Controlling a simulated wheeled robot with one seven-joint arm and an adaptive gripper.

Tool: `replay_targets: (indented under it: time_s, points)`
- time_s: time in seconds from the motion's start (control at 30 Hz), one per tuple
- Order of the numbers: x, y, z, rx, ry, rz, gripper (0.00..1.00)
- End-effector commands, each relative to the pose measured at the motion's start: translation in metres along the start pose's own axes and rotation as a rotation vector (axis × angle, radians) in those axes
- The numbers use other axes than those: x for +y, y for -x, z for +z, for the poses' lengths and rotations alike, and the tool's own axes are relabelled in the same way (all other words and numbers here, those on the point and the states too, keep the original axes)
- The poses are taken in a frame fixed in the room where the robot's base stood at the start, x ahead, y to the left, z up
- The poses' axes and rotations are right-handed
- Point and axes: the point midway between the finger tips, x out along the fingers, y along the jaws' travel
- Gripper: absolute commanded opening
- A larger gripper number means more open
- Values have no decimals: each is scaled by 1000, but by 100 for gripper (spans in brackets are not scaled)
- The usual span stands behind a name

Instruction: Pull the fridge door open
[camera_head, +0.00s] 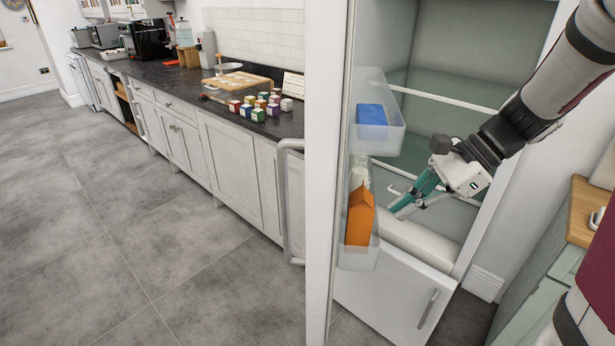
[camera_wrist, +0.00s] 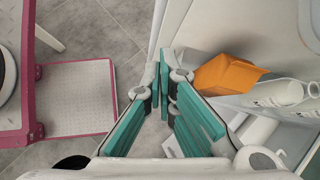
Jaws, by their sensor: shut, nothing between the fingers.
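The fridge door (camera_head: 319,130) stands wide open in the head view, swung to the left of the fridge body. Its long bar handle (camera_head: 291,205) is on the outer face, facing the counters. My gripper (camera_head: 402,211) is on the inner side of the door, in front of the open fridge interior (camera_head: 470,60), close to the lower door shelf. Its teal fingers are closed together with nothing between them, as the wrist view (camera_wrist: 168,66) also shows. It is not on the handle. An orange carton (camera_head: 359,217) stands in the lower door shelf, near the fingertips; the wrist view shows it too (camera_wrist: 228,73).
A blue box (camera_head: 371,114) sits in the upper door bin. A lower white drawer front (camera_head: 395,290) is shut below the fridge compartment. A green cabinet with a wooden top (camera_head: 588,212) is at the right. Open grey floor (camera_head: 110,230) lies left of the door.

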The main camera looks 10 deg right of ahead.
Motion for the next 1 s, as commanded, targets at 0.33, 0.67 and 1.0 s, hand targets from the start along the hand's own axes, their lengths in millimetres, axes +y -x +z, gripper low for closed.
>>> replay_targets:
  time_s: [0.33, 0.67, 1.0]
  points:
    - [-21, -4, -37, -85, -249, -51, 0]
    - [-23, -55, -32, -86, -248, -45, 0]
    - [-29, -110, -16, -85, -243, -48, 0]
